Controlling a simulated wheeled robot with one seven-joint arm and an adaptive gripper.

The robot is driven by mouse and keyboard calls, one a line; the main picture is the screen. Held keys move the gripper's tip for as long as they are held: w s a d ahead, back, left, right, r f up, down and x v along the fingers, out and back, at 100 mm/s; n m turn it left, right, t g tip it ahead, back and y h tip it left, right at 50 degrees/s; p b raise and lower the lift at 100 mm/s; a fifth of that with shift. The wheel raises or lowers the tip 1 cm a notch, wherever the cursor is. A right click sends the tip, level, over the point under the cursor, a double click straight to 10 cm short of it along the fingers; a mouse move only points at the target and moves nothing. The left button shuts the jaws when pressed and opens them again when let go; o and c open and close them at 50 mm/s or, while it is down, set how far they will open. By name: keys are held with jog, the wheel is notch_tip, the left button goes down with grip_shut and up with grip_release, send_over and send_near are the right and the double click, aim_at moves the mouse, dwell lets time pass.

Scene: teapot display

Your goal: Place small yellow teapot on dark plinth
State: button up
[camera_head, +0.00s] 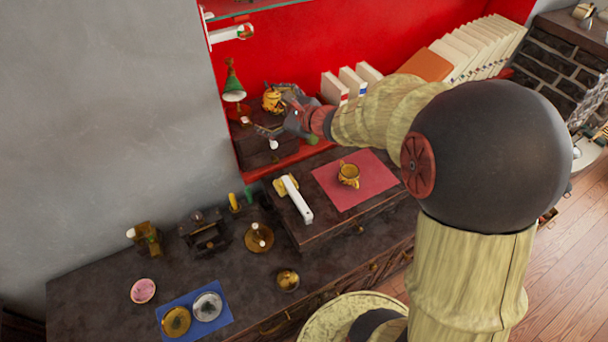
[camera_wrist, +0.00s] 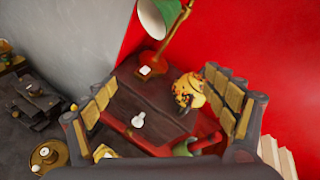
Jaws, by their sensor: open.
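A small yellow teapot (camera_head: 272,100) with dark markings appears to stand upright on a dark wooden block, likely the dark plinth (camera_head: 262,158), against the red wall. In the wrist view the teapot (camera_wrist: 190,88) is near the right edge of the dark top (camera_wrist: 135,97), close to my right finger. Whether the finger touches it is unclear. My gripper (camera_head: 279,115) is open beside the teapot, partly hiding the block. In the wrist view the fingers of my gripper (camera_wrist: 158,88) are spread wide, with nothing clasped between them.
A green lamp (camera_head: 232,84) stands just left of the teapot. A small white object (camera_wrist: 138,120) lies on the dark top. Books (camera_head: 350,80) stand to the right. A yellow cup-like vessel (camera_head: 348,174) sits on a red cloth (camera_head: 325,185). A white-handled object (camera_head: 297,200) lies nearby.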

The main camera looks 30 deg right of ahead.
jog(key=s+a+r+n+g+y, duration=0.2)
jog(key=s+a+r+n+g, duration=0.1)
jog(key=s+a+n, duration=0.45)
jog(key=s+a+r+n+g+y, duration=0.1)
jog(key=s+a+r+n+g, duration=0.1)
jog(key=s+a+n, duration=0.6)
jog(key=s+d+n+g+h, duration=0.1)
jog(key=s+d+n+h, duration=0.1)
jog(key=s, duration=0.4)
jog(key=s+d+f+n+h, duration=0.1)
jog(key=s+d+n+h, duration=0.1)
jog(key=s+n, duration=0.3)
jog(key=s+d+n+g+h, duration=0.1)
jog(key=s+d+n+h, duration=0.1)
jog(key=s, duration=0.5)
jog(key=shift+s+d+f+n+g+h, duration=0.2)
jog(key=shift+s+d+n+g+h, duration=0.15)
jog(key=shift+d+n, duration=0.7)
